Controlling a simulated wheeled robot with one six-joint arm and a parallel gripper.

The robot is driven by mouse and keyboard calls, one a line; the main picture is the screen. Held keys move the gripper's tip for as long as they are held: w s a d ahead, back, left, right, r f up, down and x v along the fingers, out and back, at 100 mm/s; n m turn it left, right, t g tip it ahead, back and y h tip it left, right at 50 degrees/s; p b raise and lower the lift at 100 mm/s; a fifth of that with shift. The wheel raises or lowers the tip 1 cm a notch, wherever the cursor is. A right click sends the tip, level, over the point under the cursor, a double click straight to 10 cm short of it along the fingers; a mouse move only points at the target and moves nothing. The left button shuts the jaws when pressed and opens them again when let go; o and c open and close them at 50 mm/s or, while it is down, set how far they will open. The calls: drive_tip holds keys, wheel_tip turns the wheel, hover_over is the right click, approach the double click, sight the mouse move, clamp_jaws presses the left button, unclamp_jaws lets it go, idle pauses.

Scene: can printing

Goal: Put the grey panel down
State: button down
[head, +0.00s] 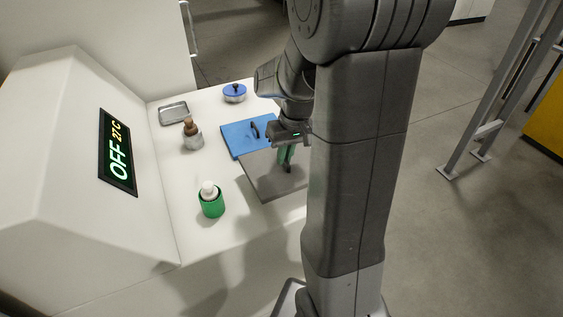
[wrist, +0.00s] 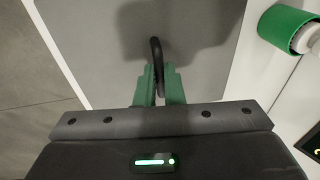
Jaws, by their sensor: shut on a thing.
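The grey panel (head: 266,186) is a flat plate with a black handle, at the right side of the white counter in the head view, partly hidden by my arm. In the wrist view the grey panel (wrist: 205,75) fills the middle. My gripper (head: 286,157) has green fingers, which also show in the wrist view (wrist: 158,82). They are shut on the black handle (wrist: 155,52). The panel looks roughly level beside the blue panel. I cannot tell whether it touches the counter.
A blue panel (head: 243,139) with a dark handle lies behind the grey panel. A green container (head: 212,207) with a white top stands left of it. A brown-topped bottle (head: 192,135), metal tray (head: 173,113) and blue-lidded pot (head: 234,93) stand farther back.

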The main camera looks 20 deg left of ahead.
sight(285, 165)
drive_tip(key=shift+f, duration=2.2)
drive_tip(key=shift+f, duration=0.25)
drive_tip(key=c, duration=1.5)
unclamp_jaws()
drive_tip(key=shift+r, duration=0.1)
drive_tip(key=shift+c, duration=0.2)
wheel_tip(285, 165, up, 12)
drive_tip(key=d, duration=0.2)
drive_tip(key=shift+w, duration=0.25)
